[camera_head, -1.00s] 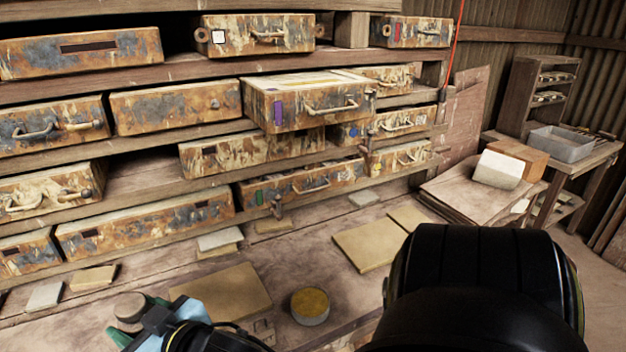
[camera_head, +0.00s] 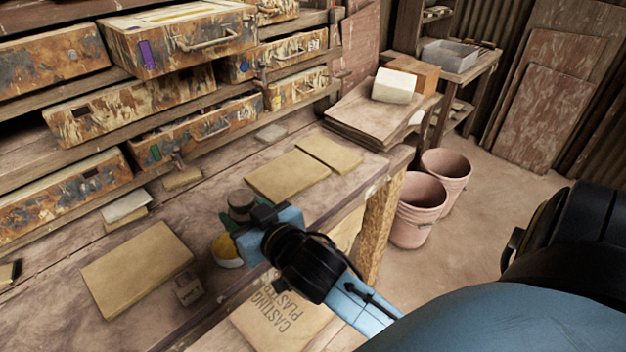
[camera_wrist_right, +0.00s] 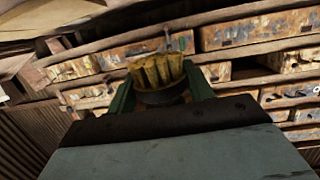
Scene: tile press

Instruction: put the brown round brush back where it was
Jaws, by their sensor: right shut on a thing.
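The round brush (camera_head: 241,203) is in my right gripper (camera_head: 240,220). In the head view it shows as a small grey-brown disc between green fingers, above the workbench. In the right wrist view the brush (camera_wrist_right: 157,75) has a dark round body and stubby yellow-brown bristles pointing away from the palm. The green fingers (camera_wrist_right: 160,95) are shut on its sides. A round pot or pad with a yellow top (camera_head: 228,250) sits on the bench just below and beside the gripper, partly hidden by it. My left gripper is not in view.
The bench (camera_head: 215,305) carries tan boards (camera_head: 135,265) and a small stamped block (camera_head: 188,289). Rusty drawers line the back; one with a purple label (camera_head: 147,52) is pulled out. Pink buckets (camera_head: 417,210) stand on the floor beyond the bench's right end.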

